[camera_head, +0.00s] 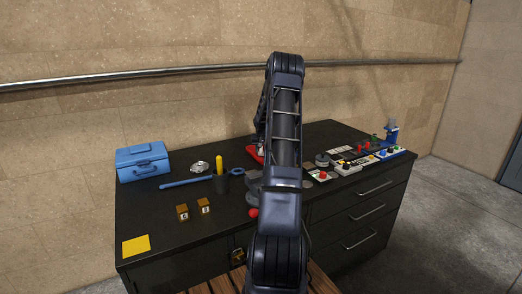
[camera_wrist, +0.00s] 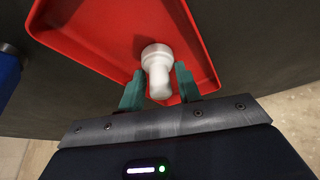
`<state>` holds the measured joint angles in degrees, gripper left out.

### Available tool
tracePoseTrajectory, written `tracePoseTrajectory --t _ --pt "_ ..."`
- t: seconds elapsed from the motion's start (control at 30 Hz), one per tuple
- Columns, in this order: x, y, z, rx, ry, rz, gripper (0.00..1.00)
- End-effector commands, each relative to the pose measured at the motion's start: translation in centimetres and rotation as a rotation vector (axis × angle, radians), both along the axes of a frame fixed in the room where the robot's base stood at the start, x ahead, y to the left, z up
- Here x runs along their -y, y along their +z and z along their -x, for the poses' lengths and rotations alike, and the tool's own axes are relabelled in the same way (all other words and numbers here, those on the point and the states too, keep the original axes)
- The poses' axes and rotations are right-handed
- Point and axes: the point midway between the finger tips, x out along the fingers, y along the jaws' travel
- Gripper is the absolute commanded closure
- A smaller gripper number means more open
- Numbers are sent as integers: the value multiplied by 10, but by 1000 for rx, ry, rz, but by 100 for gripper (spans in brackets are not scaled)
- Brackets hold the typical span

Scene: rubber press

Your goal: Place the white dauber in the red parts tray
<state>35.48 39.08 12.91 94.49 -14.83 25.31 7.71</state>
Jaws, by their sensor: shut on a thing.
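The white dauber (camera_wrist: 157,60) has a wide round head and a narrower body. It is between the teal fingers of my gripper (camera_wrist: 159,72), which is shut on it. In the wrist view it is over the floor of the red parts tray (camera_wrist: 95,30), inside the tray's rim. A shadow lies beside its head; I cannot tell whether it touches the floor. In the head view the red tray (camera_head: 252,155) shows only as a sliver, mostly hidden behind my arm. My gripper is hidden there too.
Several stamps and small parts crowd the right side. The front left is mostly clear.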

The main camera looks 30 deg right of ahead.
Motion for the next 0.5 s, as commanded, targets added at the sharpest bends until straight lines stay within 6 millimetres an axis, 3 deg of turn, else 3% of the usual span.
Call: tracePoseTrajectory --t 0.33,0.37,0.43,0.5 --pt "0 -3 0 0 0 0 88" --pt "0 -2 0 1 0 0 60" --pt "0 -2 0 1 0 0 47" --pt "0 -2 0 1 0 0 44"
